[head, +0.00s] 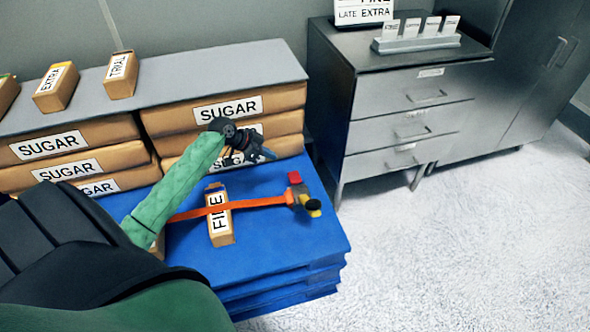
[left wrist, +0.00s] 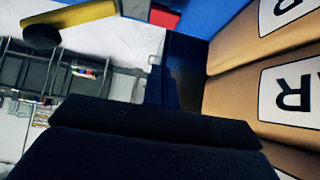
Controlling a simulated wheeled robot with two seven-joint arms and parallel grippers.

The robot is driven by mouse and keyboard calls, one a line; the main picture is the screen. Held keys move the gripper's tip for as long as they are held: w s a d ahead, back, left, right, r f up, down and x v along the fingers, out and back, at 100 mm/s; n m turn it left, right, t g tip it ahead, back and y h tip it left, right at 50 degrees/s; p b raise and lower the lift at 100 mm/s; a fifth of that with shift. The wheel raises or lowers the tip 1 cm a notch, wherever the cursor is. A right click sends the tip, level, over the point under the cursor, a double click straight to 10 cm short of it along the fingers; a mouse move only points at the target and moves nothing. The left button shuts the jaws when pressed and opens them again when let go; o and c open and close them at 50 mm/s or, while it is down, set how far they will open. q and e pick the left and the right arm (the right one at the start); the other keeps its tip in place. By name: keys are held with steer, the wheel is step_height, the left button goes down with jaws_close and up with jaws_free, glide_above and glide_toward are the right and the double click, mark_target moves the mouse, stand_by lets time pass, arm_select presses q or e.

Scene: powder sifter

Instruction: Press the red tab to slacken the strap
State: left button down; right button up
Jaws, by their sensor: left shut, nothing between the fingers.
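The red tab (head: 294,178) sits at the back of the buckle (head: 300,195) on the blue stack's right part. The orange strap (head: 262,202) runs left from the buckle across a small box labelled FINE (head: 219,228). A yellow lever (head: 314,213) with a black knob (head: 312,204) is on the buckle's right side. My left gripper (head: 268,154) is shut and empty, above and behind the tab, apart from it. In the left wrist view the red tab (left wrist: 164,18) and yellow lever (left wrist: 88,14) show at the top, beyond the dark fingers. My right gripper is not seen.
Sugar packs (head: 225,112) stand close behind my left gripper, under a grey shelf (head: 220,72) with small boxes. The blue stack (head: 280,245) has bare room in front of the strap. A grey drawer cabinet (head: 400,110) stands at the back right, with pale floor before it.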

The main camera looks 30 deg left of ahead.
mark_target(297, 175)
arm_select(q)
steer(key=shift+w+f, duration=0.15)
steer(key=shift+f, duration=0.05)
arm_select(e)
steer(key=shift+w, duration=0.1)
